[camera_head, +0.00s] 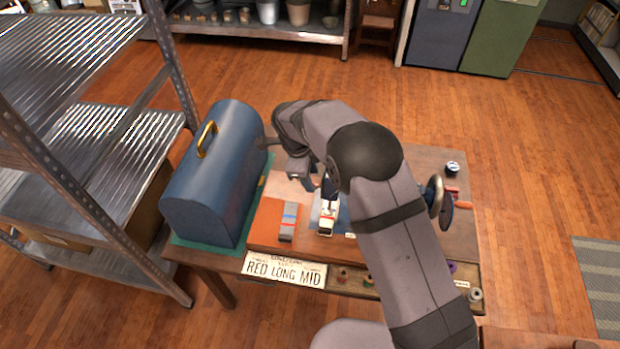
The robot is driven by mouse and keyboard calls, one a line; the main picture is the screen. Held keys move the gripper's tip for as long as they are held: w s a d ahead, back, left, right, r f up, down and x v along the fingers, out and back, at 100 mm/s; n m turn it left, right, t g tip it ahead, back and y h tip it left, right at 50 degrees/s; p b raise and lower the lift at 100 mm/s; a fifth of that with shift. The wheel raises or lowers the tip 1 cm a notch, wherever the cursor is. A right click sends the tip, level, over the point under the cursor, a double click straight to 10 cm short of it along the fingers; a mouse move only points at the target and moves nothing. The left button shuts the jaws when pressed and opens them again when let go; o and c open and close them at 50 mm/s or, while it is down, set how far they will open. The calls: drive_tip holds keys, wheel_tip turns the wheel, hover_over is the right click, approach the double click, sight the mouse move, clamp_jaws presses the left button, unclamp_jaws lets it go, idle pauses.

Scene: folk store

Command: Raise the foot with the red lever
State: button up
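A sewing machine stands on the wooden table (440,163), mostly hidden behind my arm. Its handwheel (436,195) sticks out to the right of my arm. A white and metal part (327,217), perhaps the plate under the foot, shows left of my arm. I cannot make out the foot or the red lever. My gripper (304,183) hangs above the table, left of the machine and right of the blue case. Its fingers are small and partly covered, so I cannot tell whether they are open. Nothing is clearly held.
A blue domed case (213,180) with a yellow handle stands close on the left. A grey striped strip (288,221) lies on an orange surface (265,225). A plate (284,270) reading "RED LONG MID" is at the front edge, beside a tray of spools (475,296). Metal shelves (80,155) stand left.

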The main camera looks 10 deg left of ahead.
drive_tip(key=shift+w+r, duration=0.1)
drive_tip(key=shift+w, duration=0.1)
drive_tip(key=shift+w+r, duration=0.15)
drive_tip(key=shift+w, duration=1.5)
drive_tip(key=shift+w+f+b, duration=0.3)
drive_tip(key=shift+w+b, duration=0.05)
drive_tip(key=shift+w, duration=0.3)
drive_tip(key=shift+w+f+b, duration=0.3)
drive_tip(key=shift+w+f, duration=0.1)
drive_tip(key=shift+w, duration=0.2)
